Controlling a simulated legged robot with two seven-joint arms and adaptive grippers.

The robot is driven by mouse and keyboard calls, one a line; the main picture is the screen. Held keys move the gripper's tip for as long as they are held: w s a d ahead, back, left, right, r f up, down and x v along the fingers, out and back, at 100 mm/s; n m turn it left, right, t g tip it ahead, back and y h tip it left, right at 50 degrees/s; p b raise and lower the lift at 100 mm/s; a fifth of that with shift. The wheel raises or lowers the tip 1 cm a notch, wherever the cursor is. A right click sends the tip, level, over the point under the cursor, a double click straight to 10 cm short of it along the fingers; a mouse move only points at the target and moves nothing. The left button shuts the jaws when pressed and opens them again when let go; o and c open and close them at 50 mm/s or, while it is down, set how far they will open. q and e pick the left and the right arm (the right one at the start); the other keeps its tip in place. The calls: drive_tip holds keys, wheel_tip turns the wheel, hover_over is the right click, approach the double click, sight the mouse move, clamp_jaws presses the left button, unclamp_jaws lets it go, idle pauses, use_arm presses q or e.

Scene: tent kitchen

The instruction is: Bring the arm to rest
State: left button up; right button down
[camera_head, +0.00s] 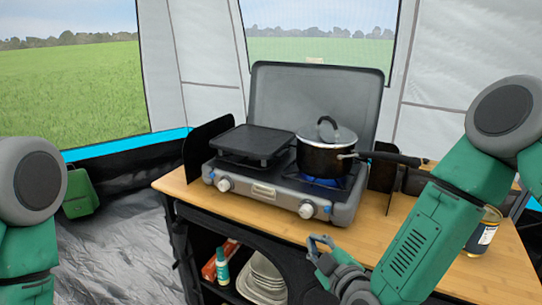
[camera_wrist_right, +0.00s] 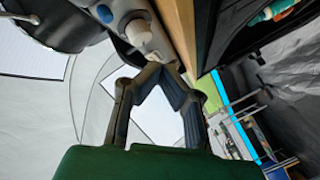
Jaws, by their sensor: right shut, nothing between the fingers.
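My right arm, green and grey, comes in from the right in the head view. My right gripper (camera_head: 319,241) is in front of the counter's front edge, below the stove's right knob. In the right wrist view its fingertips (camera_wrist_right: 158,70) meet with nothing held between them. Past the tips, a stove knob (camera_wrist_right: 138,32) shows close by; I cannot tell the exact gap. Of my left arm only a green and grey link shows at the left edge of the head view. My left gripper is not in view.
A two-burner stove (camera_head: 267,190) stands on the wooden counter (camera_head: 405,250). A lidded black pot (camera_head: 322,160) sits over a blue flame, handle pointing right toward my arm. A griddle (camera_head: 254,143) is on the left burner. A can (camera_head: 484,236) stands behind my forearm. Plates (camera_head: 263,277) are below.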

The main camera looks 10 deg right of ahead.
drive_tip(key=s+d+f+m+g, duration=0.2)
drive_tip(key=s+f+m+g, duration=0.15)
drive_tip(key=s+f, duration=0.45)
drive_tip(key=s+d+f+m+g, duration=0.2)
drive_tip(key=s+f+g, duration=0.3)
drive_tip(key=s+f, duration=0.4)
drive_tip(key=s+d+f+m+g+h, duration=0.1)
drive_tip(key=s+d+f+m+g, duration=0.1)
drive_tip(key=s, duration=0.6)
drive_tip(key=s+d+f+m+g+h, duration=0.1)
drive_tip(key=s+d+m+g+h, duration=0.1)
drive_tip(key=s+d+g, duration=0.3)
drive_tip(key=s+d+m, duration=0.1)
drive_tip(key=s, duration=0.2)
drive_tip(key=shift+s+d+f+m+h, duration=0.3)
drive_tip(key=shift+s+d+f+m, duration=0.05)
drive_tip(key=shift+d, duration=0.05)
drive_tip(key=shift+w, duration=0.15)
